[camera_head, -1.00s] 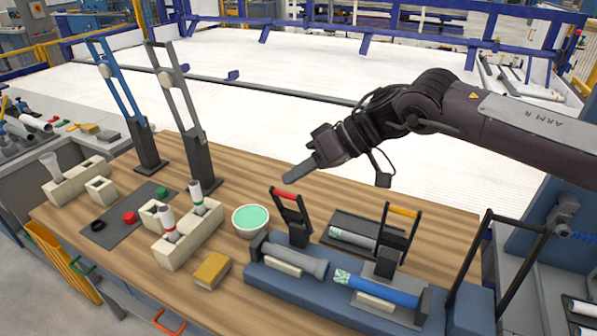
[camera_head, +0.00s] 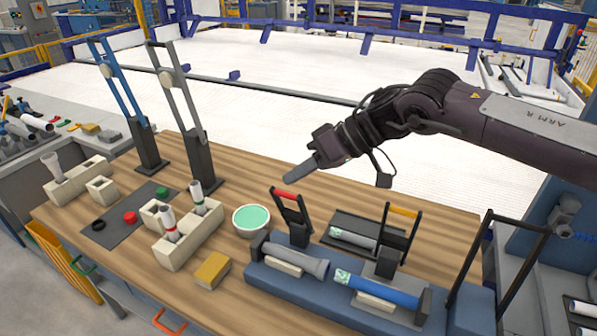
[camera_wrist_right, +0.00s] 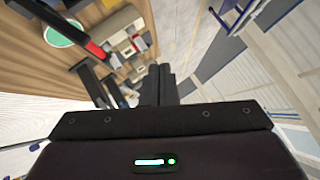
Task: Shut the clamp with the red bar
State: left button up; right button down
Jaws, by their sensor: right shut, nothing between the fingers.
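The clamp with the red bar (camera_head: 286,194) stands upright on the blue fixture base, behind a grey pipe (camera_head: 297,260). Its two dark arms rise from a black block and the red bar joins them at the top. It also shows in the right wrist view, where the red bar (camera_wrist_right: 95,49) is left of my fingers. My right gripper (camera_head: 287,179) is shut and empty, above and beyond the red bar, apart from it. In the right wrist view its dark fingers (camera_wrist_right: 158,84) are together. My left gripper is not in view.
A clamp with a yellow bar (camera_head: 404,211) stands right of the red one, by a blue pipe (camera_head: 376,288). A bowl with a green inside (camera_head: 251,219) and a yellow sponge (camera_head: 212,270) lie left. Tall stands (camera_head: 197,150) rise at the back left.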

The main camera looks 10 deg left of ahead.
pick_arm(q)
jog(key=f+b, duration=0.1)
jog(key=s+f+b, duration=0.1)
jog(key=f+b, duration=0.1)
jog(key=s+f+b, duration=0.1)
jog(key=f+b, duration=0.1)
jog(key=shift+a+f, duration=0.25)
pick_arm(e)
jog(key=s+a+f+n+t, duration=0.1)
jog(key=s+a+f+t, duration=0.1)
jog(key=s+f, duration=0.2)
jog(key=s, duration=0.3)
jog(key=shift+s+f+n+h, duration=0.15)
jog(key=shift+f+n+h, duration=0.15)
jog(key=shift+f+h, duration=0.1)
dwell(0.9)
